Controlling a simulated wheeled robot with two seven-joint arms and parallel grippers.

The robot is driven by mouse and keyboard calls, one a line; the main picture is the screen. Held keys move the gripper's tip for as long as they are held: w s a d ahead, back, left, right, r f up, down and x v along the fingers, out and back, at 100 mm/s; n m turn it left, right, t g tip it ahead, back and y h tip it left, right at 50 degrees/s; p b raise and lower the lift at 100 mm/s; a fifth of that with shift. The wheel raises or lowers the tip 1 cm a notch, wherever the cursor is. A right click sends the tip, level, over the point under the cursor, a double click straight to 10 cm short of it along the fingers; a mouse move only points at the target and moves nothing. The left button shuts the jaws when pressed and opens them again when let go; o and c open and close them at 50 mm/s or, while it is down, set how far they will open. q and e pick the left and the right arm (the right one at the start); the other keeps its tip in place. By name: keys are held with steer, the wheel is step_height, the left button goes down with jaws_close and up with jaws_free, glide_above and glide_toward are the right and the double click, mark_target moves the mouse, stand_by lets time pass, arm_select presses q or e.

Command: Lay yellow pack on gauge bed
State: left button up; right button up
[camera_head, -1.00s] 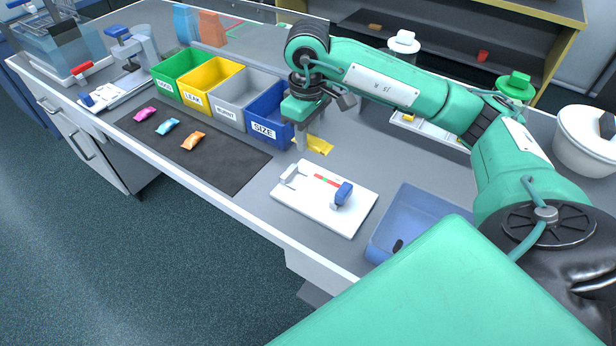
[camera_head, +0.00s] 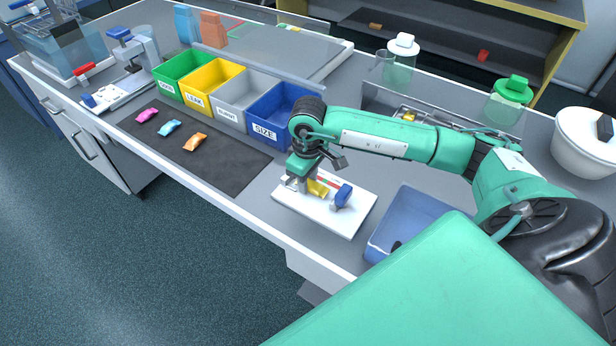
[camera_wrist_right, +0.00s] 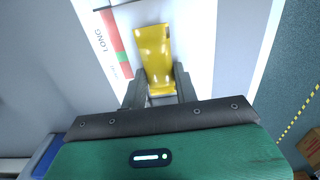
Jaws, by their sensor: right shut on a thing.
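The yellow pack (camera_head: 318,189) is at the white gauge bed (camera_head: 345,222), near its left end in the head view. My right gripper (camera_head: 304,187) is shut on the pack's near end. In the right wrist view the yellow pack (camera_wrist_right: 154,55) extends out from between the fingers of my right gripper (camera_wrist_right: 160,92), over the white plate, beside a red and green strip marked LONG (camera_wrist_right: 115,45). I cannot tell whether the pack touches the bed. A blue-topped block (camera_head: 342,195) stands on the bed's right part. My left gripper is not seen.
Blue SIZE bin (camera_head: 264,131) stands behind the bed, in a row with grey, yellow and green bins. A blue tray (camera_head: 385,239) lies right of the bed. A dark mat (camera_head: 225,172) with pink, blue and orange packs lies left.

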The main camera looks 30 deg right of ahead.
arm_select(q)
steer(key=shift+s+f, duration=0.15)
arm_select(e)
steer(key=shift+f, duration=0.1)
steer(key=o, duration=0.9)
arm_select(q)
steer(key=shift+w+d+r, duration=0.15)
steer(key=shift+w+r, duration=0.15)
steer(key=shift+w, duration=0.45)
arm_select(e)
steer(key=shift+o, duration=0.2)
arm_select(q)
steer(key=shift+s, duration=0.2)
